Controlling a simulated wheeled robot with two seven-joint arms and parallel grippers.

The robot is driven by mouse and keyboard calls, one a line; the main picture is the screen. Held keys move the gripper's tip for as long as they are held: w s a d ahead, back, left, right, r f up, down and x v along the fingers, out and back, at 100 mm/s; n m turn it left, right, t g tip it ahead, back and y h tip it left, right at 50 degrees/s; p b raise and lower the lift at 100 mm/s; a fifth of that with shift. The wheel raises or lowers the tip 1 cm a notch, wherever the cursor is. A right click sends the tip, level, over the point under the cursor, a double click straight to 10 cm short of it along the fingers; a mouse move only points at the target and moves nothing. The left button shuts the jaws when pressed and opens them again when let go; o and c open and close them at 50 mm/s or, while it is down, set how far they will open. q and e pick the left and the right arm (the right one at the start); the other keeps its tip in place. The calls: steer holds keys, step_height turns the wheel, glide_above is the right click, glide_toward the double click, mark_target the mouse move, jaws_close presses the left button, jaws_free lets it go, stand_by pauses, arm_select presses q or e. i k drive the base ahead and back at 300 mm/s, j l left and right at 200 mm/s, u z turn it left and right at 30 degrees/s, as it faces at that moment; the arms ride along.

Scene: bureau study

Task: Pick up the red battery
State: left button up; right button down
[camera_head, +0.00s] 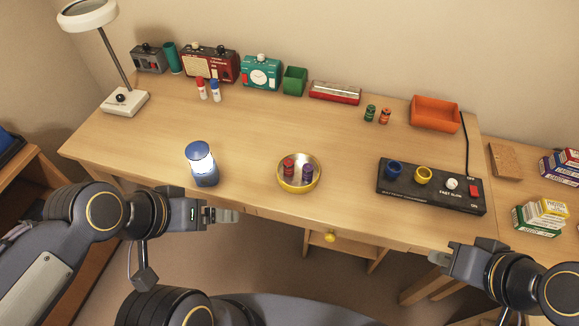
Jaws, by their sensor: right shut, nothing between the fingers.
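The red battery (289,167) stands in a round yellow-rimmed dish (283,184) near the middle of the desk's front. A purple battery (307,171) stands beside it on the right. My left gripper (232,215) is at the desk's front edge, left of and nearer than the dish; whether its fingers are apart is unclear. My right gripper (437,259) is shut and empty at the front edge, well right of the dish and below the black charger box. Neither gripper touches the red battery.
A blue-and-white lantern (202,164) stands left of the dish. The black charger box (430,187) is to its right. Green (370,113) and orange (385,116) batteries stand farther back by an orange tray (435,114). The desk's middle is clear behind the dish.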

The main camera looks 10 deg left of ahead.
mark_target(288, 164)
steer(key=i+j+z, duration=0.1)
steer(key=j+z, duration=0.25)
steer(key=j, duration=0.4)
steer(key=j+z, duration=0.35)
steer(key=j, duration=0.35)
steer(key=j+z, duration=0.35)
steer(key=j, duration=0.4)
steer(key=k, duration=0.05)
